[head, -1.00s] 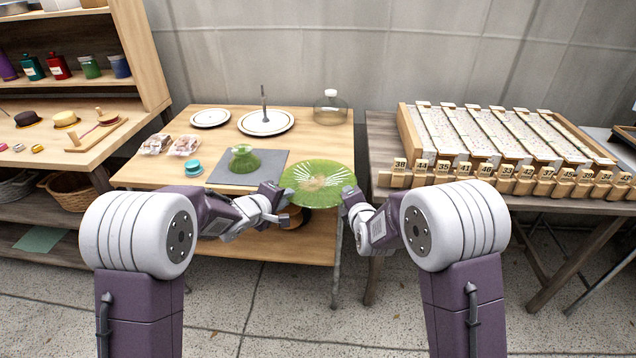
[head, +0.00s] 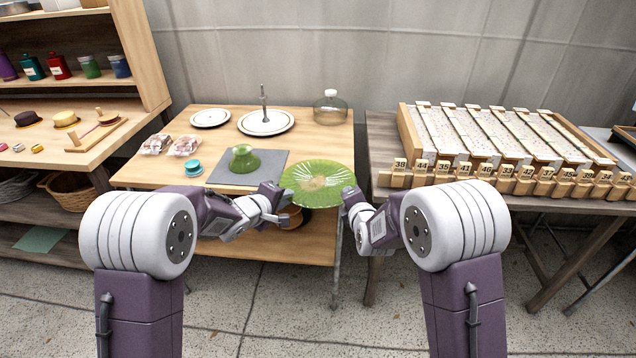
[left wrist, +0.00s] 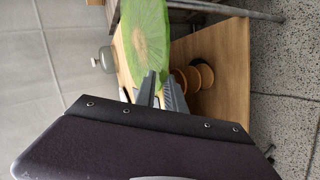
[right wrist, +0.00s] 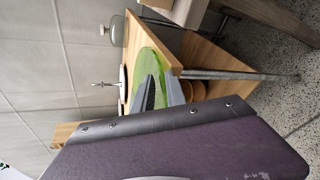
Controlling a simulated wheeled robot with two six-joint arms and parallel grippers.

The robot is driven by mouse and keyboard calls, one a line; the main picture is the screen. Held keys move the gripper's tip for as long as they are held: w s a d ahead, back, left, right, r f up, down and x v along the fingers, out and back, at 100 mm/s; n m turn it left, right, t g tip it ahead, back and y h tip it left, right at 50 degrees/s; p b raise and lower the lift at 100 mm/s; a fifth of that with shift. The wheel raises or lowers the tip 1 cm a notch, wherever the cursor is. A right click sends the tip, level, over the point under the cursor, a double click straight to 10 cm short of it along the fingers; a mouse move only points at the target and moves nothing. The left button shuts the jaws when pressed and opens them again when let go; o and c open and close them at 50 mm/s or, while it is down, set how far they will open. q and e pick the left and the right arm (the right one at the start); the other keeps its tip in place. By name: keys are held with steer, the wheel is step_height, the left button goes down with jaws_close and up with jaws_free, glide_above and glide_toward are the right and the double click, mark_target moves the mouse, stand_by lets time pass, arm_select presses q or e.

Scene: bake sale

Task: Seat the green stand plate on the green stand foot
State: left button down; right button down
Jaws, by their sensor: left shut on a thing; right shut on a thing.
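The green stand plate (head: 318,192) is a round, see-through green disc with pale streaks, held about level between my two grippers in front of the table's right front corner. My left gripper (head: 281,203) is shut on its left rim; the plate also shows in the left wrist view (left wrist: 146,40). My right gripper (head: 350,194) is shut on its right rim, and the plate shows in the right wrist view (right wrist: 147,78). The green stand foot (head: 243,159) stands upright on a grey mat (head: 221,174), left of and behind the plate. Nothing is on its top.
A teal-lidded small container (head: 193,168) and wrapped packs (head: 184,145) stand left of the mat. Behind are a white plate (head: 210,118), a plate with an upright rod (head: 264,108) and a glass jar (head: 330,108). A rack table (head: 384,150) stands to the right.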

stand_by(0.8)
step_height(320, 180, up, 5)
steer(key=p, duration=0.5)
